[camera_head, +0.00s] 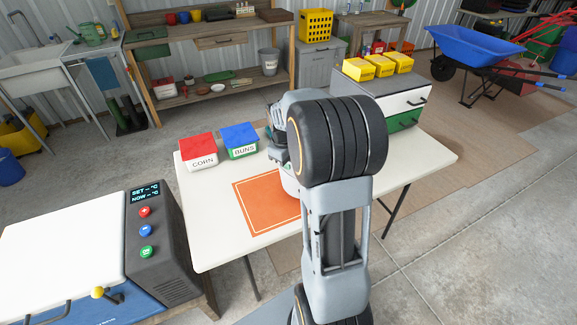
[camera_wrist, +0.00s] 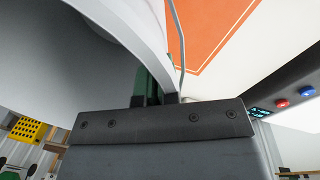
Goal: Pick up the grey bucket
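A pale grey bucket (camera_wrist: 60,60) fills the upper left of the wrist view, with its curved wall, light rim and a thin wire-like strip close to my gripper (camera_wrist: 158,85). The green-padded fingers are close together at the rim and look shut on it. In the head view my arm hides most of the gripper and bucket; a small pale part of the bucket (camera_head: 290,184) shows beside the arm, over the edge of the orange mat (camera_head: 258,208). Whether it touches the table cannot be told. Another grey bucket (camera_head: 269,62) stands on the wooden shelf behind.
The white table (camera_head: 215,243) bears a red CORN box (camera_head: 198,152), a blue BUNS box (camera_head: 240,141) and a grill-like drawer unit (camera_head: 405,105) with yellow boxes on top. A machine with buttons (camera_head: 150,235) stands front left. A blue wheelbarrow (camera_head: 470,45) is back right.

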